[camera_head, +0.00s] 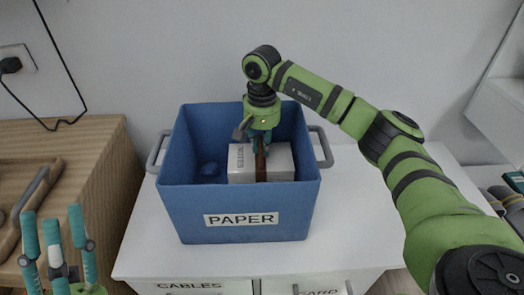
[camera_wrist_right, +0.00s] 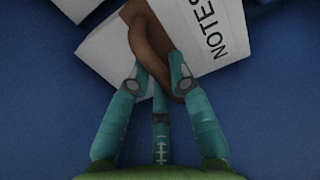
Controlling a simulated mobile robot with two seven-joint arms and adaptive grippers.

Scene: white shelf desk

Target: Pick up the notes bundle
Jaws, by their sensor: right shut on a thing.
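The notes bundle (camera_head: 280,162) is a white block with a brown band, inside the blue bin labelled PAPER (camera_head: 190,205). In the right wrist view the bundle (camera_wrist_right: 222,38) shows "NOTES" lettering and the brown strap (camera_wrist_right: 150,42). My right gripper (camera_head: 260,146) reaches down into the bin from above. Its teal fingers (camera_wrist_right: 160,78) are shut on the brown strap. I cannot tell whether the bundle touches the bin floor. My left gripper (camera_head: 52,222) is at the lower left, fingers pointing up, spread and empty, away from the bin.
The bin stands on a white desk (camera_head: 365,215) with drawers labelled CABLES and CARD. A wooden cabinet (camera_head: 85,150) with a brown tray (camera_head: 22,195) stands left. The desk right of the bin is bare.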

